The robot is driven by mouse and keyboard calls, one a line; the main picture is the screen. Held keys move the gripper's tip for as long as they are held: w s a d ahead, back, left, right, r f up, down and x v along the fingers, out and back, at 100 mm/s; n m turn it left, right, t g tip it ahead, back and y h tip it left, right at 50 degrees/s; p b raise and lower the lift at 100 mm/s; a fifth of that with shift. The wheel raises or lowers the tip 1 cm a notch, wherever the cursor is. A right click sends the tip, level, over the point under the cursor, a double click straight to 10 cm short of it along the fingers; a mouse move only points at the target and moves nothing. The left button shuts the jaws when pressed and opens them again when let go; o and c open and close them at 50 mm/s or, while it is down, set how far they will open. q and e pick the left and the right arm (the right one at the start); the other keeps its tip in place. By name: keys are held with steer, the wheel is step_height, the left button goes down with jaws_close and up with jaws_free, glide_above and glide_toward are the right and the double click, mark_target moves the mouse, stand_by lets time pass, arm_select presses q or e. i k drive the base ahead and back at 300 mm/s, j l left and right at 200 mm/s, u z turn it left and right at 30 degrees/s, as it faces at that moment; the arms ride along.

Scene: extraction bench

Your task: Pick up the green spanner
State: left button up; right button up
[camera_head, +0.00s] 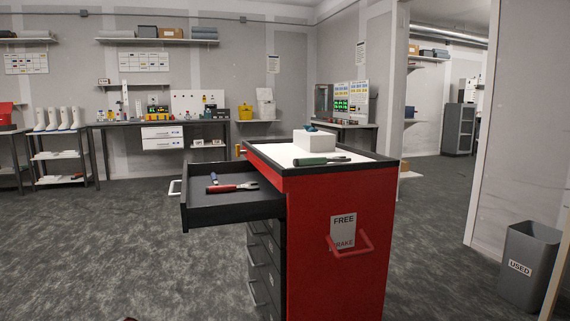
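A green-handled tool (312,161), which looks like the green spanner, lies flat on the white top of the red tool cart (370,205). Its handle points left and its darker end points right, close to the near edge of the top. A white block (314,142) stands just behind it, with a small teal and dark item (310,128) on it. Neither of my grippers is in view.
The cart's top drawer (200,213) is pulled out to the left and holds a red-handled tool (232,187) and a small blue-handled one (213,178). A grey "USED" bin (530,262) stands at right. The floor left of the cart is clear.

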mark_target(297, 162)
steer(key=i+l+u, duration=0.15)
steer(key=u, duration=0.35)
steer(key=l+u, duration=0.3)
steer(key=u, duration=0.15)
steer(key=i+l+u, duration=0.1)
steer(key=l+u, duration=0.2)
steer(key=u, duration=0.2)
steer(key=i+l, duration=0.1)
steer(key=l, duration=2.65)
steer(key=i+l, duration=0.15)
steer(key=l, duration=1.2)
